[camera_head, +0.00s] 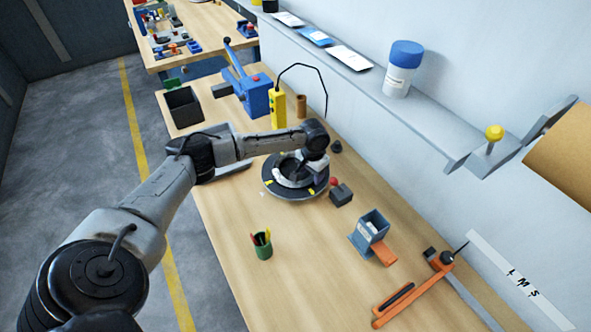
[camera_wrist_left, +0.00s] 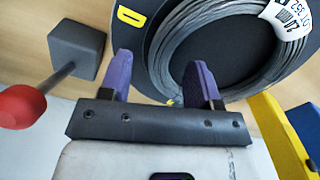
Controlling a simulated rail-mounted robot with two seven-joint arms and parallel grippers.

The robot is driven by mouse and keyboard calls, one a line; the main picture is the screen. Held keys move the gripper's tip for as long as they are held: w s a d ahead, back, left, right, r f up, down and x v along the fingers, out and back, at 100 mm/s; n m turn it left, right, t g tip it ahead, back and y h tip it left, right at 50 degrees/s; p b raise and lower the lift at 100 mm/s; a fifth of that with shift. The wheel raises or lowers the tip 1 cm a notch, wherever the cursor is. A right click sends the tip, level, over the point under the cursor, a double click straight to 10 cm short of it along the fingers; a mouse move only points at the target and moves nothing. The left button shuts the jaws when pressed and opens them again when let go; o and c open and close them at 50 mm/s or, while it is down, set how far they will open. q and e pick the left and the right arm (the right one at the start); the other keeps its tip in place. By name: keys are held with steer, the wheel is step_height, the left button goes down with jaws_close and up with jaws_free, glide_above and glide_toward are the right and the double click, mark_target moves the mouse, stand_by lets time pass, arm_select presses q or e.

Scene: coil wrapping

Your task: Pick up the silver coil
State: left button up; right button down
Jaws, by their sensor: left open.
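The silver coil (camera_head: 282,173) lies on a round black turntable (camera_head: 306,195) on the workbench, partly hidden by my left gripper. In the left wrist view the coil (camera_wrist_left: 163,45) is a ring of grey wire with a white printed label, and the turntable's dark disc (camera_wrist_left: 215,50) fills its centre. My left gripper (camera_head: 301,172) is over the coil in the head view. My right gripper is not in view.
A dark block with a red ball (camera_head: 341,194) stands close beside the turntable. A yellow device (camera_head: 277,108) and a blue machine (camera_head: 256,95) stand behind. A pen cup (camera_head: 262,246), a blue dispenser (camera_head: 369,232) and an orange tool (camera_head: 412,290) are nearer; bare wood lies between.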

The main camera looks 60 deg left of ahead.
arm_select(q)
steer(key=shift+f, duration=0.75)
jaws_close()
